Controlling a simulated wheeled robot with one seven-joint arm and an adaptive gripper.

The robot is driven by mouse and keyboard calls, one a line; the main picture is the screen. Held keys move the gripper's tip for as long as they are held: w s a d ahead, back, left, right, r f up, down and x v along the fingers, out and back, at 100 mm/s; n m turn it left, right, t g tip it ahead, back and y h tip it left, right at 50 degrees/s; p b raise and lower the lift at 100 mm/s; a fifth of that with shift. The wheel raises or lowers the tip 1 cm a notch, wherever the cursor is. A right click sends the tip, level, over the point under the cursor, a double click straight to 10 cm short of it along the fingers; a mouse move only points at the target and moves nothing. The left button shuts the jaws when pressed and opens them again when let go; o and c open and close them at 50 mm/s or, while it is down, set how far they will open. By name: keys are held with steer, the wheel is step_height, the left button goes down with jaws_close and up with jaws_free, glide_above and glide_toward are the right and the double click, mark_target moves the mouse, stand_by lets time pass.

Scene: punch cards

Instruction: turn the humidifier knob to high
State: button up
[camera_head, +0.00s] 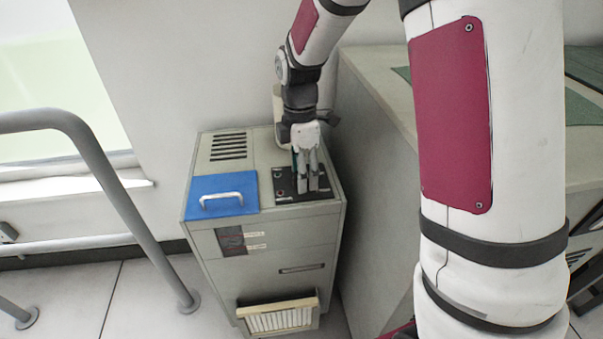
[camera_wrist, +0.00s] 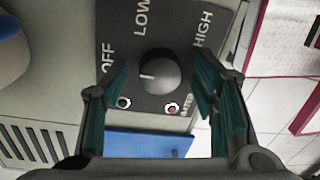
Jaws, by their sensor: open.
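The humidifier (camera_head: 225,265) is a beige cabinet with a dark control panel (camera_head: 285,190) on its top right. In the wrist view its round dark knob (camera_wrist: 159,72) sits on the panel (camera_wrist: 180,45) among the labels OFF, LOW and HIGH. The knob's white mark points left, toward the OFF side. My gripper (camera_head: 308,180) points down over the panel and hides the knob in the head view. In the wrist view my gripper (camera_wrist: 160,84) is open, its teal-padded fingers on either side of the knob with a visible gap. Height above the panel is hard to tell.
A blue lid (camera_head: 222,188) with a white handle (camera_head: 221,199) lies beside the panel. Two small round indicators (camera_wrist: 172,108) sit near the knob. A beige cabinet (camera_head: 375,190) stands close on the right. A grey railing (camera_head: 110,180) stands at the left.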

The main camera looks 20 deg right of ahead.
steer(key=c, duration=1.2)
steer(key=shift+o, duration=0.2)
